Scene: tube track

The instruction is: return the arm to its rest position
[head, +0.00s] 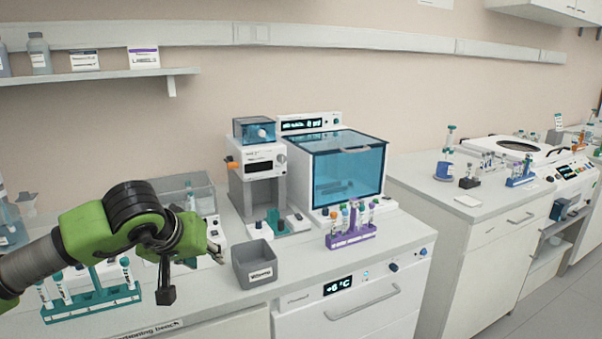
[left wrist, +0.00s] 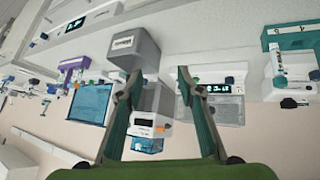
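My left arm, green and black, comes in from the left in the head view, over the bench. Its left gripper (head: 216,252) is just left of a grey bin (head: 254,264) and points right. In the left wrist view the two fingers of this gripper (left wrist: 156,74) are spread wide, with nothing held between them. The grey bin shows beyond the fingers in that view (left wrist: 134,50), which looks upside down. My right gripper is in neither view.
A teal tube rack (head: 95,302) stands below my left arm. A purple tube rack (head: 351,236) stands in front of the blue-windowed machine (head: 345,172). A white device (head: 258,163) stands behind the bin. Another counter (head: 475,205) is at the right, with floor between.

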